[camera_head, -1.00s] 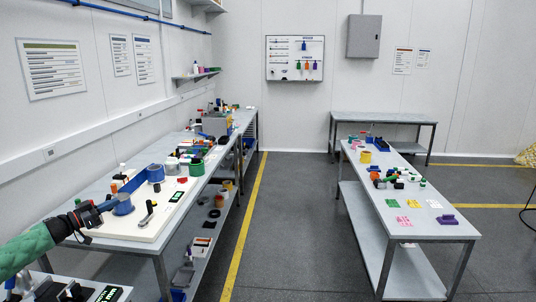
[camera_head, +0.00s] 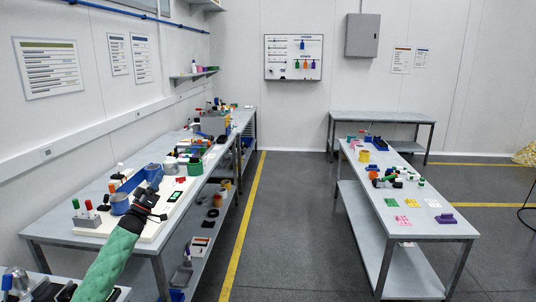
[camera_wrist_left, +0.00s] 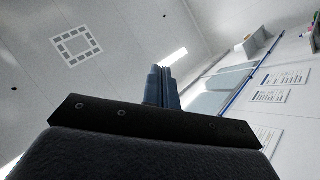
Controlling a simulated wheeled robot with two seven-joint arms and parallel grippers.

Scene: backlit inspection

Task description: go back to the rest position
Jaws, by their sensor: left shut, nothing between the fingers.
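My left gripper (camera_head: 155,181) is in front of the left workbench (camera_head: 50,228) in the head view, on an arm in a green sleeve that rises from the bottom left. It points upward and overlaps the white board on the bench in the picture. In the left wrist view its two blue-grey fingers (camera_wrist_left: 162,86) are together with nothing between them, against the ceiling and upper wall. My right gripper is not in view.
Blue cups (camera_head: 119,204) and a grey block with red and green knobs (camera_head: 87,219) are on the left bench near my arm. A right bench (camera_head: 430,228) holds small parts. The floor aisle (camera_head: 290,220) between the benches is clear.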

